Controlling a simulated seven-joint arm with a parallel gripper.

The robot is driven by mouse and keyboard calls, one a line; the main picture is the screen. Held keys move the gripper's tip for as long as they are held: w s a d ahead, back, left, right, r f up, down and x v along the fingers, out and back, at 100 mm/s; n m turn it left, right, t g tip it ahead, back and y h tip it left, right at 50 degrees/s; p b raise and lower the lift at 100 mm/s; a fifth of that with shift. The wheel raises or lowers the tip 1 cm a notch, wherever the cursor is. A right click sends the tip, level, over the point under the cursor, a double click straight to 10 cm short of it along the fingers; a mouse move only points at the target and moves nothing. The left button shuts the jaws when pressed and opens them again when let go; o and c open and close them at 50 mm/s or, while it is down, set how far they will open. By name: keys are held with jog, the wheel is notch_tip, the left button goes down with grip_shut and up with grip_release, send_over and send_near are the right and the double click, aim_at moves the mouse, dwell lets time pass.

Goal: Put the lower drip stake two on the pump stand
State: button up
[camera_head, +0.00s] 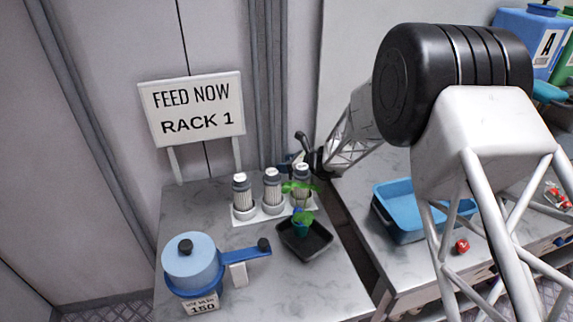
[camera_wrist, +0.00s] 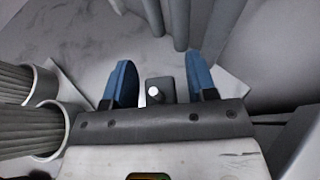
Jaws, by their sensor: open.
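I cannot single out a part as drip stake two by any readable mark. Three grey ribbed cylinders with pale caps stand upright in a white holder (camera_head: 247,221): a left one (camera_head: 241,192), a middle one (camera_head: 271,185) and a right one (camera_head: 301,183). My gripper (camera_head: 297,159) is at the back, above and behind the right cylinder. In the wrist view my gripper (camera_wrist: 160,88) has its blue fingers apart. A small dark block with a white knob (camera_wrist: 154,92) shows between them; I cannot tell what it is. Two ribbed cylinders (camera_wrist: 28,128) appear at left. No pump stand is clearly identifiable.
A blue lidded pot with handle (camera_head: 190,264) bears a "150" label. A black tray (camera_head: 318,247) holds a plant (camera_head: 303,222). A "FEED NOW RACK 1" sign (camera_head: 196,107) stands behind. A blue tray (camera_head: 399,212) and red object (camera_head: 461,246) are on the right table.

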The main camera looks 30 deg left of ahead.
jog(key=v, duration=1.2)
dwell(0.8)
jog(key=s+d+r+n+h, duration=0.25)
jog(key=s+d+r, duration=0.3)
jog(key=d, duration=0.35)
jog(key=s+d+r+n+h, duration=0.1)
jog(key=s+d+r+n, duration=0.3)
jog(key=d+r, duration=0.35)
jog(key=s+d+r+n+h, duration=0.25)
jog(key=s+d+r, duration=0.3)
jog(key=d, duration=0.35)
jog(key=s+d+r+n+t+h, duration=0.1)
jog(key=s+d+r+n+h, duration=0.1)
jog(key=s+d, duration=1)
jog(key=s+d+r+n+t+h, duration=0.1)
jog(key=s+d+n+h, duration=0.4)
jog(key=s+d, duration=0.8)
jog(key=shift+d+r+n+t+h, duration=0.3)
jog(key=shift+d+r+n, duration=0.1)
jog(key=shift+n, duration=0.5)
